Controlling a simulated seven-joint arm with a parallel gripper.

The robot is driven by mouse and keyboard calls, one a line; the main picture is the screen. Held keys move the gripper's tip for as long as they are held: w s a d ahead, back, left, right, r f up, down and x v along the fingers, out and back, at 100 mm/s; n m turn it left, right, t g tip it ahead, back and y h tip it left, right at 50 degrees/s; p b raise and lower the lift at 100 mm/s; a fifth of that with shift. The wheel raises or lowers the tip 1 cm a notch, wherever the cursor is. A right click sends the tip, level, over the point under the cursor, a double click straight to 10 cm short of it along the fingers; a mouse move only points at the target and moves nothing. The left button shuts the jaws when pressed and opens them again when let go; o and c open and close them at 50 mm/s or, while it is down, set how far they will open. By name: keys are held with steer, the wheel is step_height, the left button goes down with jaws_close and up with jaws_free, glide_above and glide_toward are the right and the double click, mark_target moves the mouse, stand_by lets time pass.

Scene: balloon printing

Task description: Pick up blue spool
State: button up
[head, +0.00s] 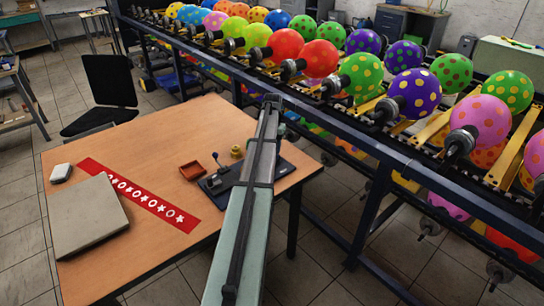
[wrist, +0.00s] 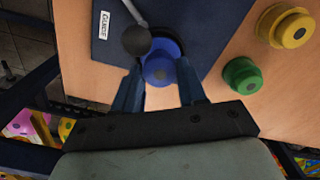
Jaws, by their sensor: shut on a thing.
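The blue spool (wrist: 159,70) is in the middle of the wrist view, between the two blue fingers of my gripper (wrist: 159,78). My gripper is shut on it. A dark round knob on a metal lever (wrist: 134,40) partly covers its upper left side. The spool is at the edge of a dark blue base plate (wrist: 190,18); I cannot tell whether it touches the plate. In the head view my arm hides the blue spool and my fingers.
A green spool (wrist: 242,75) and a yellow spool (wrist: 286,27) stand on the wooden table to the right. In the head view, a red-brown tray (head: 192,170), a red printed strip (head: 140,195) and a grey box (head: 88,225) lie on the table. A balloon rack (head: 345,137) runs behind.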

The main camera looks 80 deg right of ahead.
steer(key=shift+r, duration=0.25)
steer(key=shift+r, duration=3.05)
steer(key=shift+w, duration=0.1)
